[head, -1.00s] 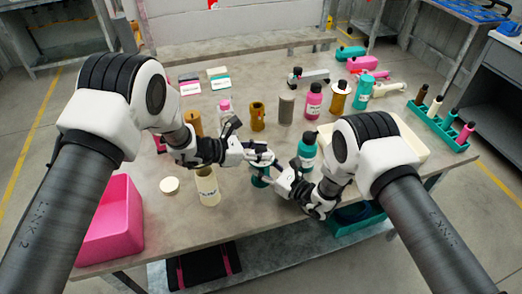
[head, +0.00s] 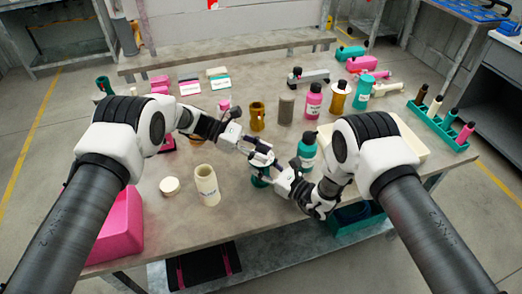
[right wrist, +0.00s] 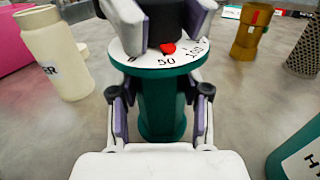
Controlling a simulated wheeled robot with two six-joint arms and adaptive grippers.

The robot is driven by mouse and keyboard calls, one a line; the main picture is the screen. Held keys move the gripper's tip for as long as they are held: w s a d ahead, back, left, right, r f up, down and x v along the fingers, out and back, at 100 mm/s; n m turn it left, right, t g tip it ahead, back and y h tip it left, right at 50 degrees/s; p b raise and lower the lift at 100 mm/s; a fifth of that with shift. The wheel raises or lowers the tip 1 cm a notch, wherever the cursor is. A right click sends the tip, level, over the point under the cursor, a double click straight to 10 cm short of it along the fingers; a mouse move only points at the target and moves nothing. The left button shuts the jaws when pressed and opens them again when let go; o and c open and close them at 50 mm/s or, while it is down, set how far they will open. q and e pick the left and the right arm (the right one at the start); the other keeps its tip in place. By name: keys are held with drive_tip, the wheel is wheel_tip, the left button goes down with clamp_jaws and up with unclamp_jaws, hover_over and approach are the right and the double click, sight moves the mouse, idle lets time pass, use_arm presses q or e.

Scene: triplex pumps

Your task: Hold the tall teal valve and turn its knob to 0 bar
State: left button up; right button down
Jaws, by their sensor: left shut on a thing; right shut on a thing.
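The teal valve (right wrist: 162,105) stands upright on the table; in the head view only a little of its body (head: 259,181) shows between my grippers. Its white dial (right wrist: 135,60) reads 50 and 100 on the side facing the right wrist camera, with a red pointer (right wrist: 168,48) close to the 50. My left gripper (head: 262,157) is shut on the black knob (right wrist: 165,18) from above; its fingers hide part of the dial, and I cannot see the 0. My right gripper (right wrist: 160,115) is shut around the teal body below the dial.
A cream bottle (head: 206,188) and a round lid (head: 169,185) stand left of the valve. A teal bottle (head: 307,152) is close on the right, near my right gripper. A bronze cylinder (head: 257,117) and grey cylinder (head: 286,107) stand behind. A pink bin (head: 120,230) is at front left.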

sight(261, 149)
use_arm(q)
drive_tip(key=shift+m+g+y, duration=0.4)
drive_tip(key=shift+m+g, duration=0.7)
drive_tip(key=o, duration=1.2)
wheel_tip(261, 149, up, 10)
drive_tip(key=shift+r, duration=0.1)
